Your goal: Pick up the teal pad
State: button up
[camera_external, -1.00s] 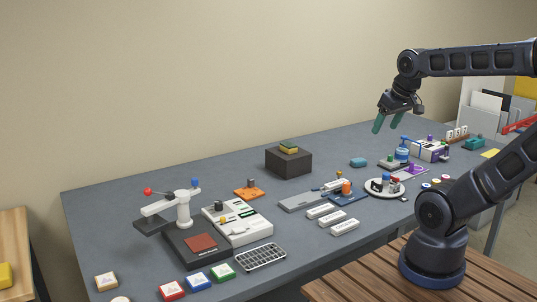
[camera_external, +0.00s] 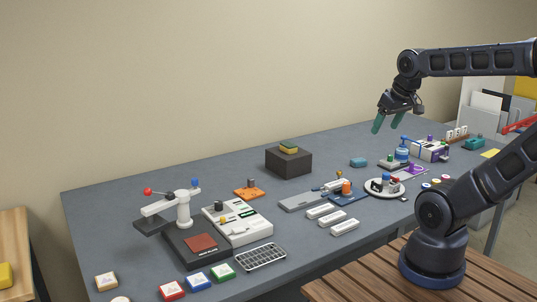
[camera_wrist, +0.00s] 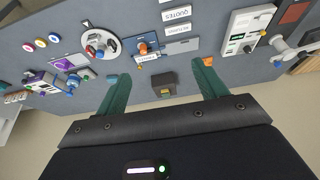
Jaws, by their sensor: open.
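A small teal-blue pad (camera_external: 358,162) lies flat on the grey table, right of the dark box; in the wrist view it (camera_wrist: 112,78) shows just beside the tip of the left finger. A greener teal piece (camera_external: 473,143) sits at the table's far right end; I cannot tell for sure which is the teal pad. My gripper (camera_external: 385,129) has green fingers and hangs well above the table, up and right of the teal-blue pad. In the wrist view the fingers of my gripper (camera_wrist: 161,70) are spread wide with nothing between them.
A dark box (camera_external: 289,163) with a yellow-green sponge (camera_external: 288,146) on top stands left of the pad. A round white tray (camera_external: 384,193) and a blue-topped device (camera_external: 401,153) stand to its right. The table around the pad is clear.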

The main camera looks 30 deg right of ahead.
jog(key=m+g+h, duration=0.3)
jog(key=m+g, duration=0.2)
jog(key=m, duration=1.6)
send_over(358, 160)
notch_tip(358, 160, down, 29)
jog(key=shift+w+f, duration=0.1)
jog(key=shift+w, duration=0.05)
jog(key=shift+a+x, duration=0.2)
jog(key=shift+x, duration=0.7)
jog(key=shift+a+x, duration=0.15)
jog(key=shift+x, duration=0.75)
jog(key=shift+a+x, duration=0.2)
jog(key=shift+x, duration=0.7)
jog(key=shift+w+f, duration=0.1)
jog(key=shift+f, duration=0.05)
jog(key=c, duration=1.1)
jog(key=shift+o, duration=0.2)
